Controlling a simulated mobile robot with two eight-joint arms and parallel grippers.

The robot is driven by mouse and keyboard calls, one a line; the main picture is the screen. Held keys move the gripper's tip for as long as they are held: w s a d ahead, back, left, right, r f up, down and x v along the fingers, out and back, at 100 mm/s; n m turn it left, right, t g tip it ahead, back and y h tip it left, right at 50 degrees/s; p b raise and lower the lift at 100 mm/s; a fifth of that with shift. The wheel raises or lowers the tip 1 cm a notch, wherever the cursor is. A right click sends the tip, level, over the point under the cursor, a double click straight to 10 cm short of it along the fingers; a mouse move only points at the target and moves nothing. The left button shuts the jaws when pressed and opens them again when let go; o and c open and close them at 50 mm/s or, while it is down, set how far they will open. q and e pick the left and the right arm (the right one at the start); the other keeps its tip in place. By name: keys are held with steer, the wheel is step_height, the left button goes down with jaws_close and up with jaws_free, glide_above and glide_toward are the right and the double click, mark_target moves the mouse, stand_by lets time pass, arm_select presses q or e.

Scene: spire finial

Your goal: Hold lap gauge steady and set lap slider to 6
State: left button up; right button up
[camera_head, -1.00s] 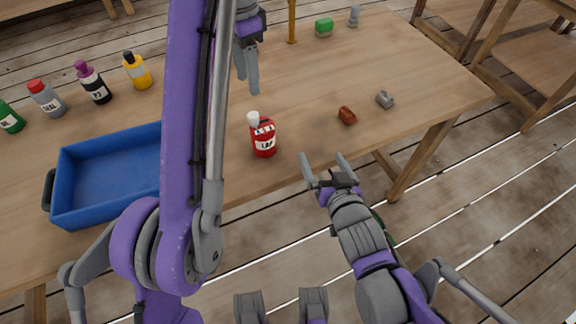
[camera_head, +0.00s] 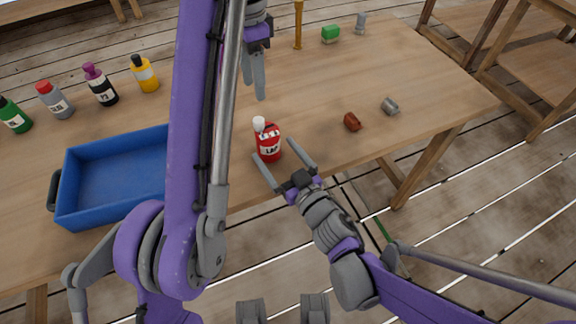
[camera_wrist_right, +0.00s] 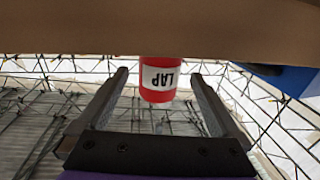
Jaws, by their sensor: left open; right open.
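The lap gauge is a red, bottle-like body (camera_head: 268,149) with a white top and a white LAP label. It stands upright on the table near its front edge. I cannot make out its slider or scale numbers. My right gripper (camera_head: 275,151) is open at the front edge, its fingertips reaching to either side of the gauge's lower part in the head view. In the right wrist view the gauge (camera_wrist_right: 158,88) appears upside down between and beyond the open fingers (camera_wrist_right: 160,76). My left gripper (camera_head: 254,85) is open and empty, pointing down behind the gauge.
A blue tray (camera_head: 72,212) lies left of the gauge, partly behind my left arm. Several labelled bottles, including a yellow one (camera_head: 146,76), stand at the back left. A brown piece (camera_head: 352,122) and a grey piece (camera_head: 391,106) lie to the right. A green block (camera_head: 331,34) is farther back.

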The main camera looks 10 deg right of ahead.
mark_target(274, 150)
steer(key=shift+x, duration=2.3)
